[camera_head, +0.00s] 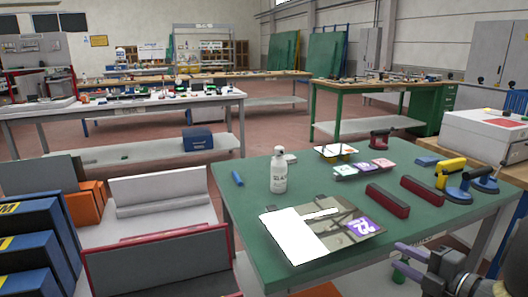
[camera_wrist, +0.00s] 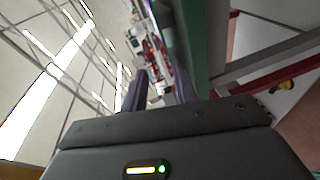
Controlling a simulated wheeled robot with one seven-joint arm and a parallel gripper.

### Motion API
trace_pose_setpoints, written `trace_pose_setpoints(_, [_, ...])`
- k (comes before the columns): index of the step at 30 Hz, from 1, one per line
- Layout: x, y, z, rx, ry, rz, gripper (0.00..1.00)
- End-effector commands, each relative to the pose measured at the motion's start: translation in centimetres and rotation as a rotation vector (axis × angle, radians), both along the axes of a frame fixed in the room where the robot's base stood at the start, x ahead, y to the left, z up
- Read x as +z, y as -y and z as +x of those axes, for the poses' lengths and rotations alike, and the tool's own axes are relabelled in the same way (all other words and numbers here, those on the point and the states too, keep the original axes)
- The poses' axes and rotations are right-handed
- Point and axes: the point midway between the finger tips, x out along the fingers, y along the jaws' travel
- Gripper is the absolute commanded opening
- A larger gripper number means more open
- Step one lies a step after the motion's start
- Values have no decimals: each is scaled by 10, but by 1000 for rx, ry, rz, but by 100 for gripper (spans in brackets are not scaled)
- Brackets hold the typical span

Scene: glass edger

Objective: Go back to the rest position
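My gripper (camera_head: 396,257) is at the lower right of the head view, beside the near right edge of the green-topped table (camera_head: 330,190). In the wrist view my gripper (camera_wrist: 160,85) shows its two dark fingers standing apart with nothing between them. The wrist camera looks sideways, with the ceiling lights at left and a green table edge (camera_wrist: 188,40) close at the right of the fingers. Part of my arm shows in the lower right corner of the head view.
On the table are a white bottle (camera_head: 279,170), a printed sheet (camera_head: 335,228), dark red bars (camera_head: 388,200) and suction lifters (camera_head: 453,180). A white box (camera_head: 485,135) stands at right. Racks and blue bins (camera_head: 40,235) are at left.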

Motion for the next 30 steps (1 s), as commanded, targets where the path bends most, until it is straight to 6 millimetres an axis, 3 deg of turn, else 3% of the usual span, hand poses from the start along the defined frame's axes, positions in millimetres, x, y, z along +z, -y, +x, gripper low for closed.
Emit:
trace_pose_setpoints(3, [-9,-3,31,-152,-85,61,29])
trace_pose_setpoints(6, [-19,-4,50,-292,-165,134,29])
trace_pose_setpoints(10, [-36,-10,64,-472,-284,250,29])
trace_pose_setpoints(14, [-57,-21,65,-649,-419,382,29])
trace_pose_setpoints(20, [-96,-53,43,-916,-664,593,29])
trace_pose_setpoints(24, [-122,-85,13,-1089,-850,719,29])
trace_pose_setpoints(30, [-145,-126,-30,-1274,-1065,829,29])
